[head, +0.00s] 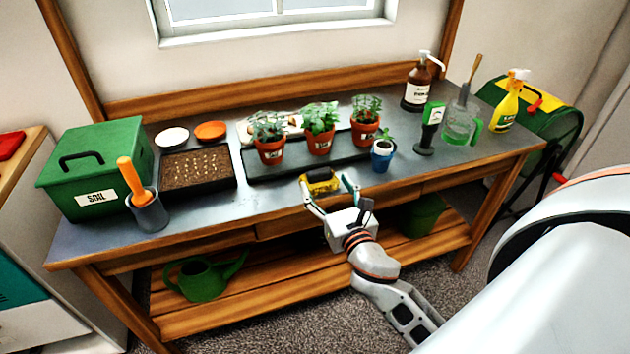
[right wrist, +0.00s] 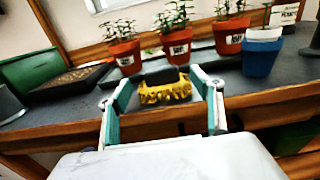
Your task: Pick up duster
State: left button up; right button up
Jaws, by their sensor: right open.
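The duster, a small yellow block with a dark top (head: 319,182), lies at the front edge of the grey bench top. In the right wrist view the duster (right wrist: 165,93) shows its yellow front and lies straight ahead. My right gripper (head: 326,183) is open at the bench's front edge, with one finger on each side of the duster's line. In the right wrist view the gripper's two fingers (right wrist: 165,92) frame the duster, with gaps beside it. I cannot tell how far the duster reaches in between them. My left gripper is not in view.
Potted plants (head: 318,143) on a dark tray stand behind the duster, with a small blue pot (head: 382,155) to the right. A seed tray (head: 197,168) and a green soil box (head: 97,170) are left. Bottles (head: 463,124) stand right. A green watering can (head: 203,278) is below.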

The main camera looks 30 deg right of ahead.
aim_at(321, 175)
jog(key=x, duration=0.5)
jog(key=shift+w+d+r, duration=0.1)
jog(key=shift+w, duration=0.4)
jog(key=c, duration=1.3)
